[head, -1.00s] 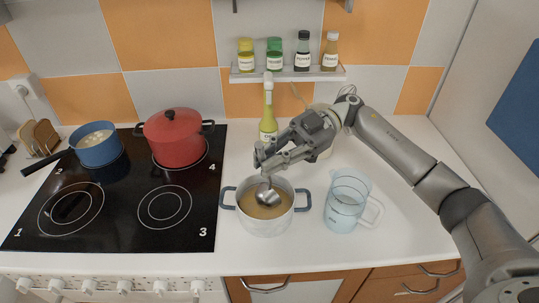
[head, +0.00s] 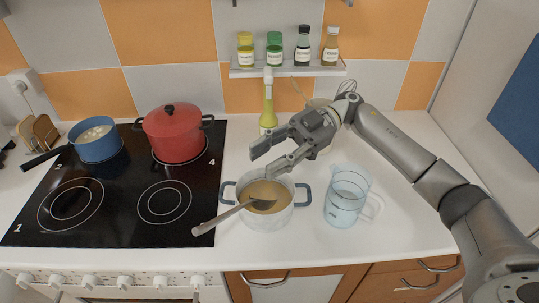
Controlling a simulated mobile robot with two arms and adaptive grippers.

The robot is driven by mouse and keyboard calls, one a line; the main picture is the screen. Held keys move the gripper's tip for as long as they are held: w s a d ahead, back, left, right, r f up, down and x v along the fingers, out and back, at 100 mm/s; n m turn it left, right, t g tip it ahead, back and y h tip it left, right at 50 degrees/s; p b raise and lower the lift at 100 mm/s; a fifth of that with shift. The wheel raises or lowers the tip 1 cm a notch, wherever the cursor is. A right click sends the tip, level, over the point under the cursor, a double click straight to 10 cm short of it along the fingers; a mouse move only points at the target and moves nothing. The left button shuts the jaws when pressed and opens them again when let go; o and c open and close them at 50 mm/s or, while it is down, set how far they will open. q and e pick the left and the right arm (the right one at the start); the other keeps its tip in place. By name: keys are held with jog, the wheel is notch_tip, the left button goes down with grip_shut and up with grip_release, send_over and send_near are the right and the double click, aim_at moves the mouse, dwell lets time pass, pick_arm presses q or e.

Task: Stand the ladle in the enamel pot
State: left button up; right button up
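The ladle (head: 223,217) rests tilted in the enamel pot (head: 266,217), its bowl in the brownish liquid and its handle leaning over the left rim toward the front left. The pot is pale with two blue-grey handles and stands on the white counter, right of the hob. My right gripper (head: 265,162) is open and empty above the back of the pot, apart from the ladle.
A clear measuring jug (head: 346,200) stands right of the pot. A yellow-green bottle (head: 268,112) stands behind, under a spice shelf (head: 288,72). A red pot (head: 175,138) and a blue saucepan (head: 97,148) sit on the black hob (head: 120,215). The front right counter is clear.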

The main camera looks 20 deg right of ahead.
jog(key=v, duration=1.2)
jog(key=shift+f, duration=0.1)
dwell(0.6)
